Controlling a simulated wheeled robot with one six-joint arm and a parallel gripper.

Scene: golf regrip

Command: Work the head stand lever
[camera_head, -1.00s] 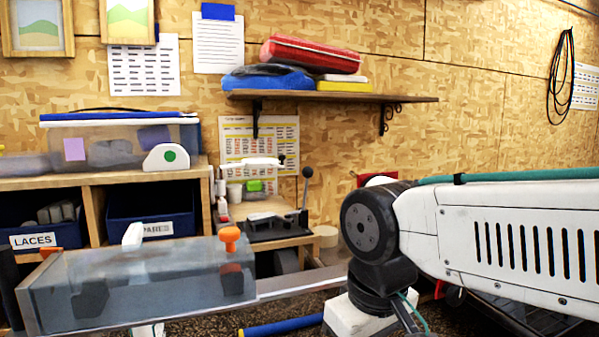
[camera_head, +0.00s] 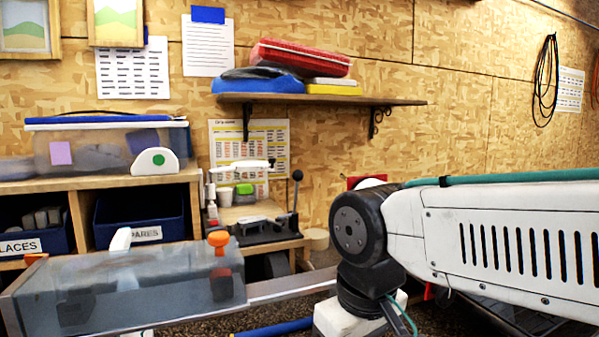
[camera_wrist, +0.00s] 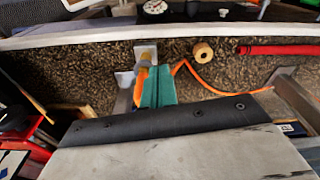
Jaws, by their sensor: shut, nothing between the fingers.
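A lever with a black ball knob (camera_head: 297,176) stands upright on a bench at the back, beside a dark low stand (camera_head: 262,230); I take this to be the head stand lever. In the wrist view my gripper (camera_wrist: 157,84) shows as two teal fingers side by side, shut and empty. In the head view my arm enters from the right, and its lower end stays well in front of and to the right of the lever, apart from it. My fingertips are not visible in the head view.
A grey translucent case with an orange knob (camera_head: 218,240) fills the front left. A metal rail (camera_head: 290,287) runs from it. A blue bar (camera_head: 272,328) lies low. In the wrist view a red tube (camera_wrist: 285,50) and a tan roll (camera_wrist: 203,52) lie beyond the fingers.

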